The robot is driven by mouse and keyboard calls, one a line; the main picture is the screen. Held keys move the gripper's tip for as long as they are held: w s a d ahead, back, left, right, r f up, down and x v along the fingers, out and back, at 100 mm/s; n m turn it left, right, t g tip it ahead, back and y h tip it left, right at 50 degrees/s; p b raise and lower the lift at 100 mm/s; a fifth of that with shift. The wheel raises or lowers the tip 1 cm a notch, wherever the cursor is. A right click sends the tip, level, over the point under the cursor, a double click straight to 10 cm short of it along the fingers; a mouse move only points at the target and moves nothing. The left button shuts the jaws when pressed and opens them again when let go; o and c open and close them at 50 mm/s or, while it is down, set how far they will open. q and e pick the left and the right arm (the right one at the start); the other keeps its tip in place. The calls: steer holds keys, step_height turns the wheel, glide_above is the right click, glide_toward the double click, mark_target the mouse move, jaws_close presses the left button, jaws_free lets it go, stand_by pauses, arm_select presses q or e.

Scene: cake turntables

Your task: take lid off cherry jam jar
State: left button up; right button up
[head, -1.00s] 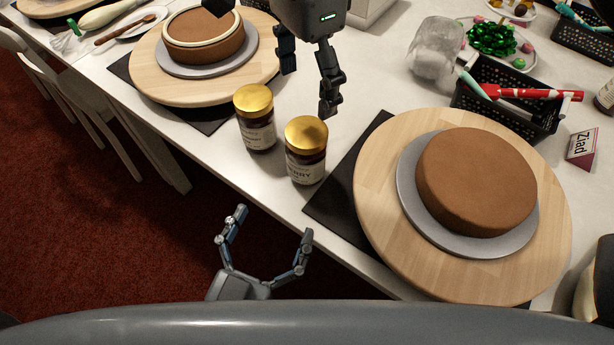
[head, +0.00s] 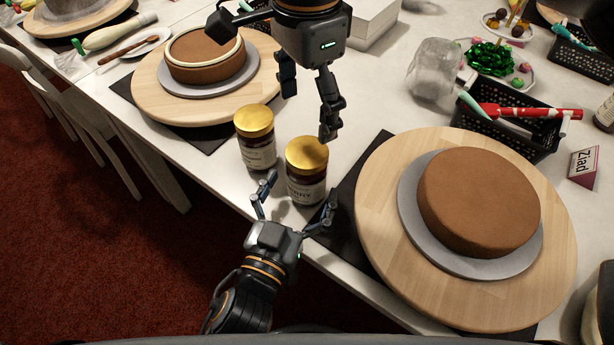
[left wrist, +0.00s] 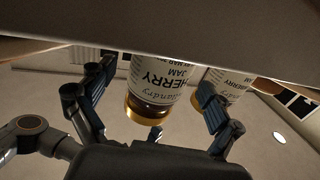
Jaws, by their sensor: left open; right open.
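The cherry jam jar (head: 306,185), with a gold lid (head: 307,155) and a white label, stands upright near the table's front edge. In the left wrist view its label (left wrist: 158,75) reads "CHERRY JAM". My right gripper (head: 306,112) is open and empty, pointing down just above and behind the lid.
A second gold-lidded jar (head: 257,150) stands close at the left. A wooden turntable (head: 385,215) with a brown cake (head: 478,200) is at the right, on a black mat (head: 345,195). Another turntable (head: 150,95) is at the back left. A black basket (head: 535,135) stands at the back right.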

arm_select(q)
steer(key=shift+x, duration=1.1)
